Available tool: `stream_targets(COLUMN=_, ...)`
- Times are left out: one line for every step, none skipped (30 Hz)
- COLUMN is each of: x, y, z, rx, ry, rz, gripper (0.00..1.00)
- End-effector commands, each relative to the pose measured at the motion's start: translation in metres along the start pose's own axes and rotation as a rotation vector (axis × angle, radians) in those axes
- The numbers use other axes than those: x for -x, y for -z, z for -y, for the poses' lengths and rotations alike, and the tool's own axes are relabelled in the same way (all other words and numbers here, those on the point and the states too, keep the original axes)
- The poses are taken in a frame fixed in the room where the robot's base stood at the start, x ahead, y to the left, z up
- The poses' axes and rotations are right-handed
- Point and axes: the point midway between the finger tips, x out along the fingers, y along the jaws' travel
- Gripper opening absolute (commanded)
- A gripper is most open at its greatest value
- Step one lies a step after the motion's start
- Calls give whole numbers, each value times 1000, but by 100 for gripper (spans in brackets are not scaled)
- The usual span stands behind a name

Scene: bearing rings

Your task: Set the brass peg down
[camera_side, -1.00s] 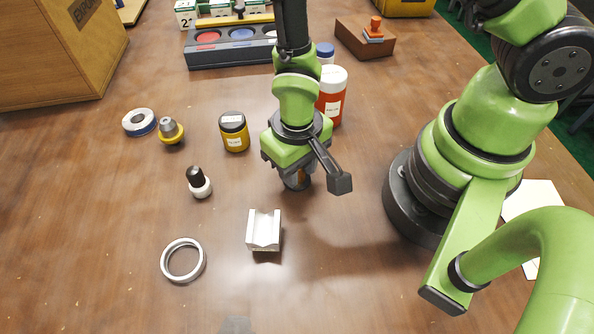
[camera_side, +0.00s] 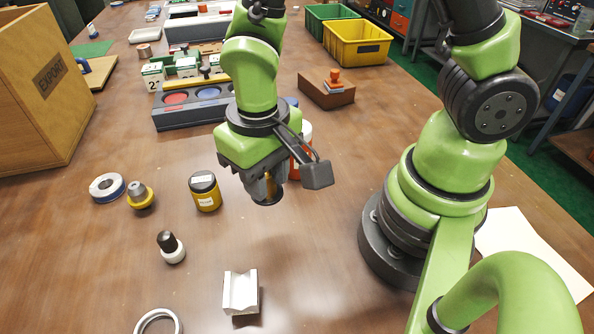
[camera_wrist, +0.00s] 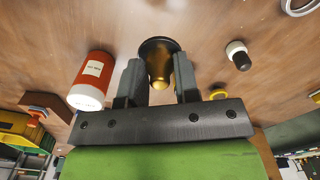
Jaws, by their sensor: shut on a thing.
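My gripper (camera_side: 262,187) is above the table, left of my arm's base in the side view. It is shut on the brass peg, whose dark round flange (camera_side: 268,202) shows below the jaws, apart from the table. In the wrist view the peg (camera_wrist: 160,72) sits between the two dark fingers (camera_wrist: 158,82), its gold body partly hidden and its black flange at the far end. The jaws and arm hide most of the peg in the side view.
A red bottle (camera_wrist: 94,72) stands close to the gripper. A yellow jar (camera_side: 205,191), a black-and-white knob (camera_side: 171,248) and a metal V-block (camera_side: 240,293) stand nearby. A ring (camera_side: 158,322) lies at the front. Bare table lies between the V-block and my base.

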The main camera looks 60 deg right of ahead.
Motion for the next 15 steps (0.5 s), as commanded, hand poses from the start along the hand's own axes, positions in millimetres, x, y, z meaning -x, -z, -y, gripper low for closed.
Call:
stream_targets(x=8, y=1, z=1, rx=0, ry=5, rz=-6, gripper=1)
stream_targets(x=13, y=1, z=1, rx=0, ry=6, rz=-7, gripper=1)
stream_targets(x=21, y=1, z=1, rx=-1, ry=6, rz=-8, gripper=1)
stream_targets(x=26, y=1, z=1, rx=0, ry=7, rz=-9, gripper=1)
stream_targets(x=31, y=1, z=1, rx=0, ry=6, rz=-8, gripper=1)
stream_targets(x=38, y=1, z=1, rx=-1, ry=6, rz=-7, gripper=1)
stream_targets(x=43, y=1, z=1, rx=-1, ry=6, rz=-8, gripper=1)
stream_targets(x=49, y=1, z=1, rx=0, ry=7, rz=-9, gripper=1)
stream_targets(x=49, y=5, z=-5, rx=-25, ry=3, rz=-3, gripper=1)
stream_targets(x=48, y=9, z=-9, rx=-48, ry=1, rz=-1, gripper=1)
stream_targets(x=47, y=13, z=-14, rx=-68, ry=1, rz=-1, gripper=1)
stream_targets(x=47, y=18, z=-19, rx=-95, ry=1, rz=-1, gripper=1)
stream_targets(x=47, y=22, z=-24, rx=-116, ry=1, rz=-1, gripper=1)
stream_targets(x=47, y=26, z=-29, rx=-137, ry=1, rz=-1, gripper=1)
stream_targets(x=47, y=31, z=-36, rx=-168, ry=1, rz=0, gripper=1)
